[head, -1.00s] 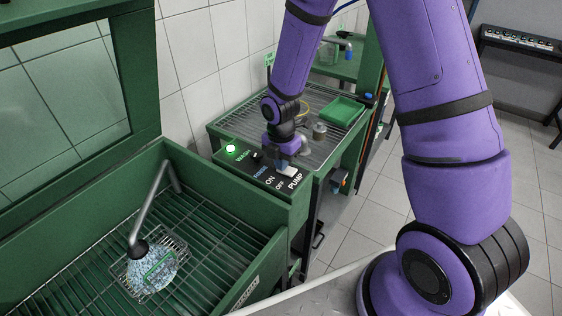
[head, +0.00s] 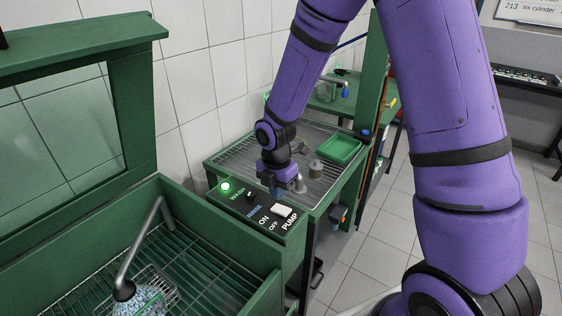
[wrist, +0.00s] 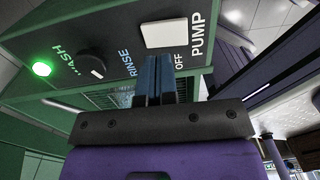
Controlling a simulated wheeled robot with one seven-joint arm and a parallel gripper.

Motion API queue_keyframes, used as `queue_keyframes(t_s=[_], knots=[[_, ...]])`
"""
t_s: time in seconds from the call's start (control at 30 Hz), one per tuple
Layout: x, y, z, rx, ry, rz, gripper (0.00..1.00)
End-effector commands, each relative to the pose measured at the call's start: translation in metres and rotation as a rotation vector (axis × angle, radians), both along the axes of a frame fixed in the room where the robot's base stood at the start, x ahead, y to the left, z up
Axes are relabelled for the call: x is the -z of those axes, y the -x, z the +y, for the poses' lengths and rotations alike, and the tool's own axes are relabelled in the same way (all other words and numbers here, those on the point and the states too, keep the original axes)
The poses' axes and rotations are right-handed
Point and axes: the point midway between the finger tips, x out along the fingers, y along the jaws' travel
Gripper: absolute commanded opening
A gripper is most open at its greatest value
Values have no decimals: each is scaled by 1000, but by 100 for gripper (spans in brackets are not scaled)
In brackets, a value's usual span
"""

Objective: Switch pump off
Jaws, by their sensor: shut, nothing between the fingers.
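The pump switch (head: 283,210) is a white rocker on the dark control panel, beside the ON, OFF and PUMP lettering. It also shows in the wrist view (wrist: 165,33), next to OFF and PUMP. I cannot tell which side of it is pressed in. My gripper (head: 277,191) is shut and empty, just above and behind the switch in the head view. Its blue fingers (wrist: 153,80) are together in the wrist view, apart from the switch as far as I can see.
A lit green lamp (head: 226,186) and a black WASH/RINSE knob (head: 252,195) share the panel. In front is a green wash basin with a bent spout (head: 145,248) over a wire basket of bluish-white contents. A grated bench with a green tray (head: 340,150) stands behind.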

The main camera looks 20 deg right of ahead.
Motion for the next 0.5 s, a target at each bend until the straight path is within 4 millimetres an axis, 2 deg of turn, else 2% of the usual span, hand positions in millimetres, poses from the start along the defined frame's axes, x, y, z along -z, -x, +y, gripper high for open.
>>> queue_keyframes(t_s=[0.3,0.5], knots=[[-56,-7,5,1,0,-4,0],[-87,-10,8,1,-1,-3,0]])
